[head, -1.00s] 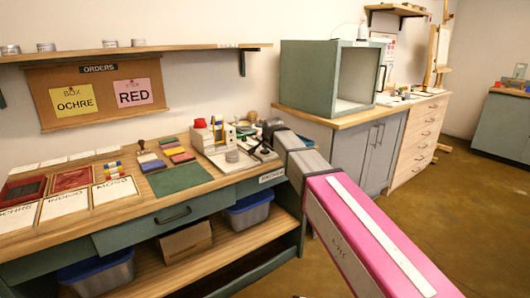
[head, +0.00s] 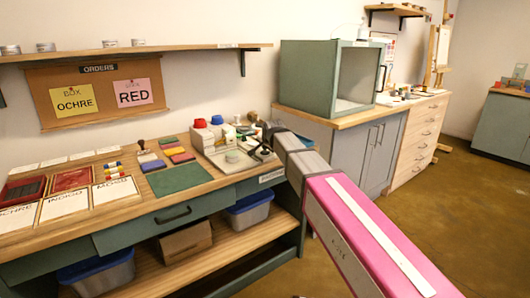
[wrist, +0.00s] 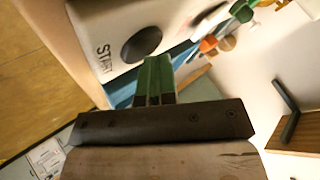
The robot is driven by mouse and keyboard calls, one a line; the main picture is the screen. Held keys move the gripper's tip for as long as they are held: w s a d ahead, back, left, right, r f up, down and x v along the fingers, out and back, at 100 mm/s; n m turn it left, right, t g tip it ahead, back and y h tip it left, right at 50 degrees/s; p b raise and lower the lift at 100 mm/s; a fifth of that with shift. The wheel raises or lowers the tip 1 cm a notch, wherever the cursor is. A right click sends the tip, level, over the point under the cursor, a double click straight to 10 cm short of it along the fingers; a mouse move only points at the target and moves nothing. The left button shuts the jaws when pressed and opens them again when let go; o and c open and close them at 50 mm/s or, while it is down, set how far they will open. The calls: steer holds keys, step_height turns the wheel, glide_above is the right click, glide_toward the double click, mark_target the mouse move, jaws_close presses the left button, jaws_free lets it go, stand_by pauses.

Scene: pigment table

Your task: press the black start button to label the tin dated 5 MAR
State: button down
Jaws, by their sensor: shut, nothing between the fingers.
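The black start button (wrist: 142,45) sits on a white housing in the wrist view, beside printed START lettering (wrist: 104,60). My gripper (wrist: 157,60) is shut and empty, its green fingertips at the button's lower right edge in the picture. I cannot tell whether they touch it. In the head view my gripper (head: 264,143) is over the right end of the bench, by the pale labelling machine (head: 212,147). A round, pale tin (head: 232,156) appears to sit on the machine's front. Its date is too small to read.
The wooden bench (head: 140,205) holds a green mat (head: 180,178), colored blocks and lettered cards to the left. A red-topped item (head: 200,123) and a blue-topped item (head: 217,120) stand by the machine.

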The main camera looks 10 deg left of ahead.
mark_target(267, 152)
steer(key=shift+r, duration=3.4)
steer(key=shift+f, duration=0.1)
